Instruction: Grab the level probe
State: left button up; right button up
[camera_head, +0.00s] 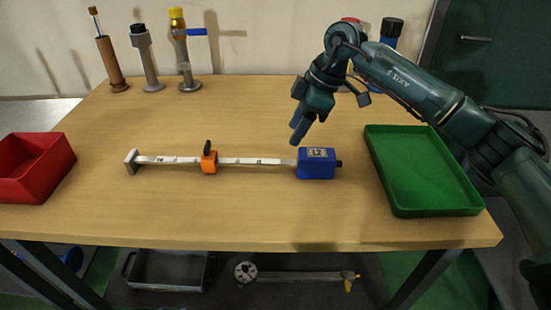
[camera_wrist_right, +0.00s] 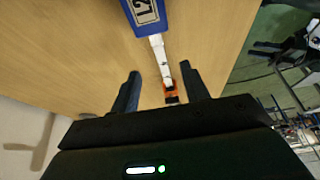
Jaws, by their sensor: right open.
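The level probe lies flat across the middle of the table, with a blue head (camera_head: 317,163) marked "L2" at its right end. A pale rod (camera_head: 253,161) runs left from the head through an orange slider (camera_head: 208,159) to a small grey end plate (camera_head: 132,161). My right gripper (camera_head: 299,133) is open and empty above the table, just behind the blue head. In the right wrist view, the blue head (camera_wrist_right: 146,14) is at the top, and the rod and orange slider (camera_wrist_right: 171,94) show between the open fingers (camera_wrist_right: 160,86). My left gripper is not in view.
A red bin (camera_head: 33,178) stands at the table's left edge and a green tray (camera_head: 430,210) at the right. Several upright cylindrical fittings (camera_head: 146,62) stand along the back. The table in front of the probe is clear. A grey tray (camera_head: 165,285) sits below.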

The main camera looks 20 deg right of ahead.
aim_at(277, 161)
jog(key=x, duration=1)
jog(key=shift+w+d, duration=0.1)
jog(key=shift+w, duration=0.1)
jog(key=shift+r, duration=0.1)
grip_shut()
jog(key=shift+r, duration=0.1)
